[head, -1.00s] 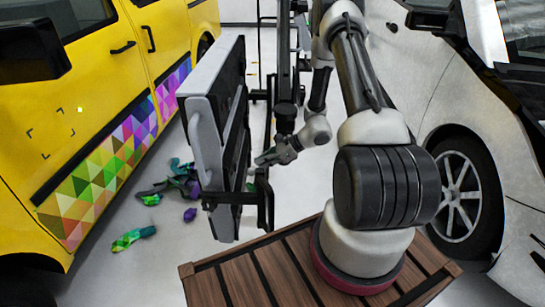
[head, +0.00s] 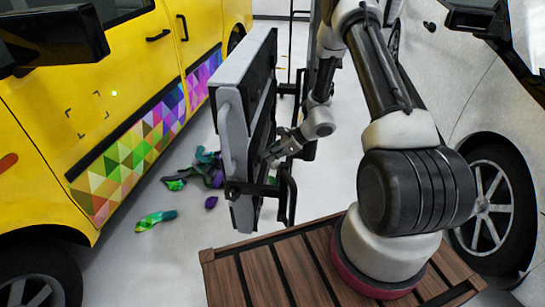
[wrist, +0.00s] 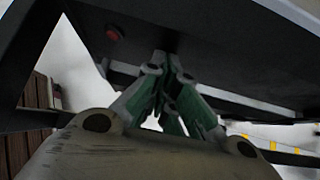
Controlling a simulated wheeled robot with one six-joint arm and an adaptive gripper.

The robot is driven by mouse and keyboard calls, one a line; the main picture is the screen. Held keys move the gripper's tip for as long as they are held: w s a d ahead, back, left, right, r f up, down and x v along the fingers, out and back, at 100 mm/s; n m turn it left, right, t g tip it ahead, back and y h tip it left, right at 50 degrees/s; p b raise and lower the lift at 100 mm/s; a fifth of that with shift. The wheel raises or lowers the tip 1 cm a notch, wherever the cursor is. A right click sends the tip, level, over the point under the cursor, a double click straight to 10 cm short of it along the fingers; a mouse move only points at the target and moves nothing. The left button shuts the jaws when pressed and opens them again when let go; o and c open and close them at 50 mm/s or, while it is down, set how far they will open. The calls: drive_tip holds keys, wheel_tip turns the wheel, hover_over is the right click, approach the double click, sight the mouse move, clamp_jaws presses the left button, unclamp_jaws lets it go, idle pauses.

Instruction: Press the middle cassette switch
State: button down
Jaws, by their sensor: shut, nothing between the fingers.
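My gripper (wrist: 167,62) is shut and empty, its green-grey fingers closed to a point against or very near a dark panel (wrist: 230,55) in the wrist view. A small round red button (wrist: 113,33) sits on the dark surface, up and left of my fingertips and apart from them. I cannot tell whether it is the middle cassette switch. In the head view, my gripper (head: 272,154) is at the right side of an upright grey and black panel unit (head: 233,130). That side is seen nearly edge-on, so no switches can be made out there.
A yellow van (head: 60,110) with a coloured triangle wrap stands at left, a white car (head: 470,110) at right. Crumpled vinyl scraps (head: 155,220) lie on the floor between van and panel. A black bracket (head: 290,195) juts from the panel's lower right.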

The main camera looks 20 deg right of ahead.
drive_tip(key=shift+r+h, duration=0.1)
drive_tip(key=shift+h, duration=0.2)
drive_tip(key=shift+r, duration=0.1)
drive_tip(key=shift+r, duration=0.65)
drive_tip(key=shift+d, duration=0.1)
drive_tip(key=v, duration=1.3)
drive_tip(key=shift+d+f, duration=0.2)
drive_tip(key=shift+d, duration=0.05)
